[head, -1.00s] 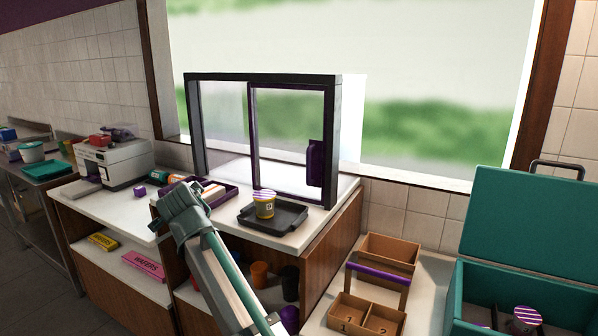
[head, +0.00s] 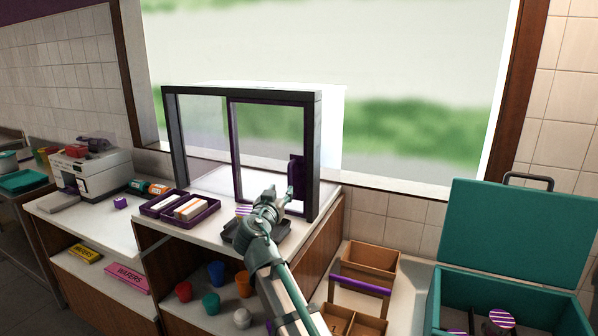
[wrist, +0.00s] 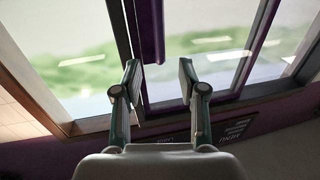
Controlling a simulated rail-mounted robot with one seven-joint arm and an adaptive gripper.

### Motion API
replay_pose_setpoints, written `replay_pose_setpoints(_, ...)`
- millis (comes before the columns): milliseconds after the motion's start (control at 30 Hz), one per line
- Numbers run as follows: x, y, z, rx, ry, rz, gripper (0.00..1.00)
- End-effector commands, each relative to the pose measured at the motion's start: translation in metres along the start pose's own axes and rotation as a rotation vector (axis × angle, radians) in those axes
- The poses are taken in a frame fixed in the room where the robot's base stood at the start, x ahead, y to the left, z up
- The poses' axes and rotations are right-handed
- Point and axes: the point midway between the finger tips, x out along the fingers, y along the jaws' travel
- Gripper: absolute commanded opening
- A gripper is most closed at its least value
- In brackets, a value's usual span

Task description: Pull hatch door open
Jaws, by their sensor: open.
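The serving hatch (head: 316,150) is a dark frame on the counter. Its glass door (head: 234,150) has a purple frame and stands at the right side of the hatch, leaving the left part without the purple-framed pane. The purple door handle (head: 296,172) is upright on the door's right edge. My gripper (head: 284,193) is at the handle's lower part, in front of the door. In the wrist view my gripper (wrist: 158,78) is open, with the handle (wrist: 150,30) just ahead, between the lines of the fingers. I cannot tell whether they touch.
A dark tray (head: 233,233) with a purple-striped cup (head: 243,210) lies under my wrist, partly hidden. A purple tray (head: 204,209) of boxes stands left of it. A wooden caddy (head: 368,262) and a teal open box (head: 510,230) are at right.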

Motion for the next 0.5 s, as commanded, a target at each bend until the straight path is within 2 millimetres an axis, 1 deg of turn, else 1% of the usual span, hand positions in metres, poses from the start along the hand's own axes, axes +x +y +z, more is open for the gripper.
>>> replay_pose_setpoints(167, 0.015, 0.001, -0.002, -0.015, 0.005, 0.006, 0.41)
replay_pose_setpoints(267, 0.03, 0.001, -0.003, -0.014, 0.005, 0.005, 0.41)
replay_pose_setpoints(500, 0.073, 0.001, -0.004, -0.013, 0.004, 0.006, 0.41)
